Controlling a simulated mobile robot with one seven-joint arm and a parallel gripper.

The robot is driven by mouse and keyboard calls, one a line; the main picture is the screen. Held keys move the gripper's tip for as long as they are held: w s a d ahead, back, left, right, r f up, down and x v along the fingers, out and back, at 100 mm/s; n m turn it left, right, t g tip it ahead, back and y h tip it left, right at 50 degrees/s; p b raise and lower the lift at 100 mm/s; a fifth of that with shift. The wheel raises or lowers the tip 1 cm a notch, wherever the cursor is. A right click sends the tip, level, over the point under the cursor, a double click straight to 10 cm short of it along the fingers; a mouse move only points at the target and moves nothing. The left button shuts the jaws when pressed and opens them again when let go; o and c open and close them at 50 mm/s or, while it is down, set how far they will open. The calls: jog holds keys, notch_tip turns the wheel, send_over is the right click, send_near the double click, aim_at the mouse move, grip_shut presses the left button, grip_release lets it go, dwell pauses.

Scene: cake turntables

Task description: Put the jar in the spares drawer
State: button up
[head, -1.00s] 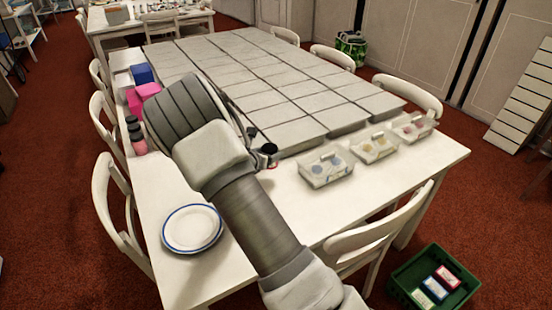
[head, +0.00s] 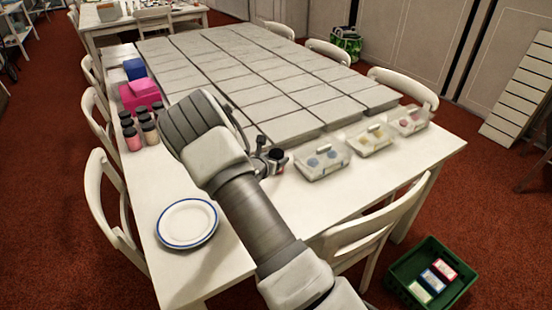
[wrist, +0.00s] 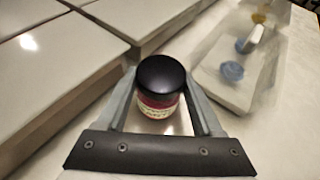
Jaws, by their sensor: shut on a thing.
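My gripper (head: 272,160) is shut on a jar, above the white table close to its near tiled edge. In the wrist view the jar (wrist: 160,88) is upright between the fingers, with a black lid and a red and white label. In the head view the jar (head: 277,155) shows as a small dark-capped shape at the fingertips, left of the clear trays. I cannot tell which container is the spares drawer; no drawer is labelled in view.
Three clear trays with coloured pieces, the nearest (head: 322,160), line the table's right side. Several dark-lidded jars (head: 133,138), a pink box (head: 140,95) and a white plate (head: 187,222) are at left. A green crate (head: 430,275) sits on the floor.

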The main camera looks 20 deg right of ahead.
jog(key=o, duration=1.5)
jog(key=shift+f, duration=0.1)
jog(key=shift+c, duration=0.2)
